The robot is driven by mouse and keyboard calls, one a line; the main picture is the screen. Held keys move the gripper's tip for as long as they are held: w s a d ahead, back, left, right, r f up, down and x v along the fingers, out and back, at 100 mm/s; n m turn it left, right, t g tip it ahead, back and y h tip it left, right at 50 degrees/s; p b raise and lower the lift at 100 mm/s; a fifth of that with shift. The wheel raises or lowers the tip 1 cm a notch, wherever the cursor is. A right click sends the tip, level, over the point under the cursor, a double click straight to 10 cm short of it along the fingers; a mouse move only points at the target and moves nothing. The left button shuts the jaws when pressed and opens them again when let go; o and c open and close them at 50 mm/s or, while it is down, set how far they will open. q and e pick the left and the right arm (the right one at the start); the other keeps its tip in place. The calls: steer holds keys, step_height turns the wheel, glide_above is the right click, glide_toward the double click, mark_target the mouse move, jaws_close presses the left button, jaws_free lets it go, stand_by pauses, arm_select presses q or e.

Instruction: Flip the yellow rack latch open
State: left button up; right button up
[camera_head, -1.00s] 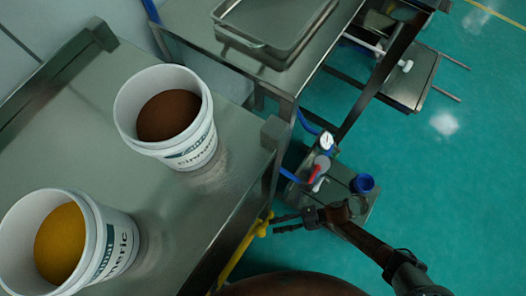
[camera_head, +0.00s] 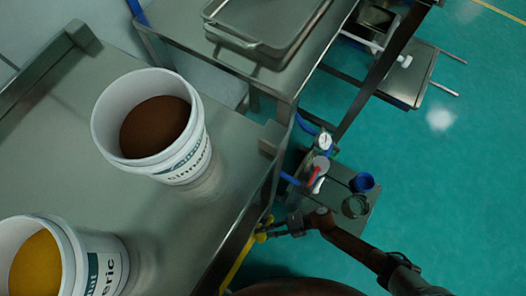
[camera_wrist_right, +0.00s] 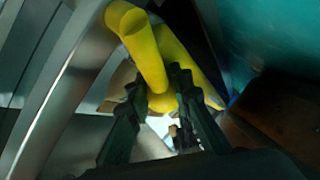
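The yellow rack latch (camera_head: 262,236) is at the lower right edge of the metal rack. In the right wrist view the latch (camera_wrist_right: 146,52) is a thick yellow bar, with more yellow pipe behind it. My right gripper (camera_head: 271,234) is at the latch, coming from the right. In the right wrist view its two dark fingers (camera_wrist_right: 160,84) lie on either side of the bar's lower end, and their tips look closed in against it. The fingers hide part of the latch. My left gripper is not in view.
The rack top (camera_head: 185,228) holds a white bucket of brown powder (camera_head: 187,158) and one of yellow powder (camera_head: 103,262). A metal table with trays (camera_head: 270,50) stands behind. A low unit with a gauge (camera_head: 325,142) and a blue cup (camera_head: 362,182) is close beyond my right arm. Open green floor lies right.

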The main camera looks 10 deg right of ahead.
jaws_close()
steer(key=shift+s+d+f, duration=0.1)
steer(key=shift+f, duration=0.05)
stand_by(0.4)
steer(key=r+m+y, duration=0.1)
steer(key=w+d+r+m+y, duration=0.1)
steer(key=m+y, duration=0.1)
steer(key=shift+w+d+r+g, duration=0.1)
steer(key=shift+r+g, duration=0.2)
steer(key=shift+r, duration=0.1)
steer(key=shift+w+d+r+m+y, duration=0.3)
steer(key=shift+d+r+m+y, duration=0.15)
steer(key=shift+m+y, duration=0.2)
steer(key=shift+w+d+r+m+y, duration=0.1)
steer(key=shift+d+r+m+y, duration=0.1)
steer(key=shift+m+y, duration=0.15)
stand_by(0.3)
